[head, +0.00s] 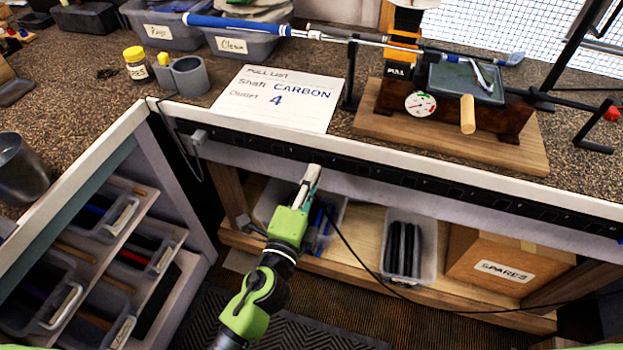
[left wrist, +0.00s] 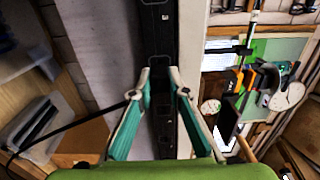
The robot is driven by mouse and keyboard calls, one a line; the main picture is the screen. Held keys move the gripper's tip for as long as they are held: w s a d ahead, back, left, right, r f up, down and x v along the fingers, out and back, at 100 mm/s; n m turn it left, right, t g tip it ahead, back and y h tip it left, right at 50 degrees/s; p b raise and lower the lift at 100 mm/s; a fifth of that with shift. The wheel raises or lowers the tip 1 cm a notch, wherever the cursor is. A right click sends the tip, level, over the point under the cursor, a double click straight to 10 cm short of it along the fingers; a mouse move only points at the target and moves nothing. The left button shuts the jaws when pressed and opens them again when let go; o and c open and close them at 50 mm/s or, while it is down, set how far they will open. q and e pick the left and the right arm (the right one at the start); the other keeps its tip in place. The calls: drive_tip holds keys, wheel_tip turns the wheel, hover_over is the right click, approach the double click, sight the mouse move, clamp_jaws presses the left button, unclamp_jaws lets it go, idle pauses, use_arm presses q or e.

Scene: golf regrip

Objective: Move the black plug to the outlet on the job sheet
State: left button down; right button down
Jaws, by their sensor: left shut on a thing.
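My left gripper (head: 312,174) reaches up to the bench's front edge, its fingertips close to the black outlet strip (head: 430,181). In the left wrist view the gripper (left wrist: 159,78) is shut on the black plug (left wrist: 158,73), which shows as a small dark body between the fingertips against the dark strip (left wrist: 159,25). I cannot tell whether the plug touches an outlet. Its black cord (head: 348,245) trails down and right. The job sheet (head: 276,98) on the bench reads Pull List, Shaft Carbon, Outlet 4. My right gripper is not in view.
A golf club (head: 215,22) lies across a stand and vise on a wooden base (head: 450,142). A grey cup holder (head: 182,77) and a yellow-capped jar (head: 136,64) stand left. Below are a shelf with bins and a Spares box (head: 500,262), and drawers at left.

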use_arm(q)
drive_tip(key=shift+x, duration=1.25)
idle(0.5)
drive_tip(key=c, duration=1.9)
unclamp_jaws()
drive_tip(key=shift+s, duration=0.1)
drive_tip(key=shift+v, duration=5.9)
